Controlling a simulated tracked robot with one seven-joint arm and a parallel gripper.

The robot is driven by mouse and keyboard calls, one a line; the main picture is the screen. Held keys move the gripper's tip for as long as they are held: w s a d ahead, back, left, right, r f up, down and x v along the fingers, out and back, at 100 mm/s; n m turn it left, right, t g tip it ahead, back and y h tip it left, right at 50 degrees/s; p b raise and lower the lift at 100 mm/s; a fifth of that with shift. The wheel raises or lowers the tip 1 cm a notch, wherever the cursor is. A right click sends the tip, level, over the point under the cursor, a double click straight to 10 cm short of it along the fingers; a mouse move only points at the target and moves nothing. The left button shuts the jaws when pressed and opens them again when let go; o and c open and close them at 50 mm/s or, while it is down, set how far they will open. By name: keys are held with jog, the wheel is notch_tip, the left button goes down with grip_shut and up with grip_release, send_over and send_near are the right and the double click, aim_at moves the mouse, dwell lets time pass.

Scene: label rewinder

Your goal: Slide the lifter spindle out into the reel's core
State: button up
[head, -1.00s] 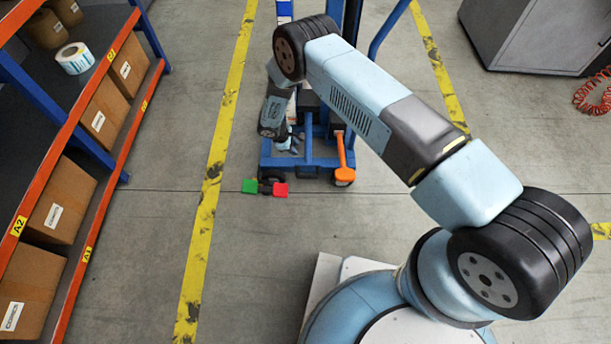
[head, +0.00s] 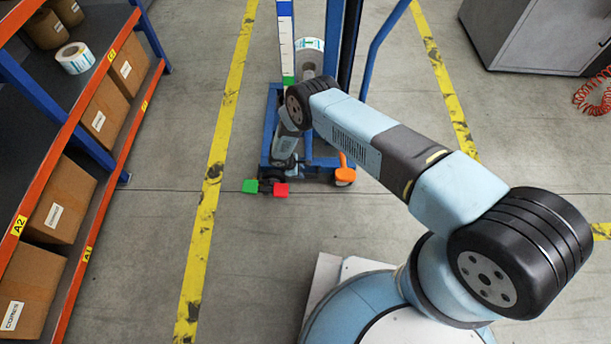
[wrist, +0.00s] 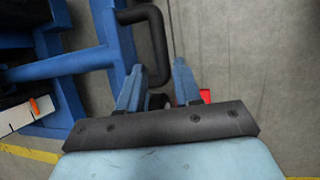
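The lifter (head: 268,120) is a blue wheeled frame with a mast, in the middle of the head view. A white reel (head: 309,45) with a grey core shows beside its mast, partly behind my arm. I cannot make out the spindle. A green pedal (head: 250,186) and a red pedal (head: 281,189) stick out at the lifter's near end. In the wrist view my gripper (wrist: 158,80) has its two blue fingers apart, with a dark part showing between them. A bit of the red pedal (wrist: 205,96) shows just beyond the right finger. Contact cannot be told.
An orange-ended lever (head: 345,173) is at the lifter's near right. A black bent bar (wrist: 155,40) and blue frame tubes are close to my fingers. A rack with boxes (head: 58,200) stands left, a grey cabinet (head: 535,35) at the back right. The floor between is clear.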

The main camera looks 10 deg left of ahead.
jog(key=shift+x, duration=2.7)
grip_shut()
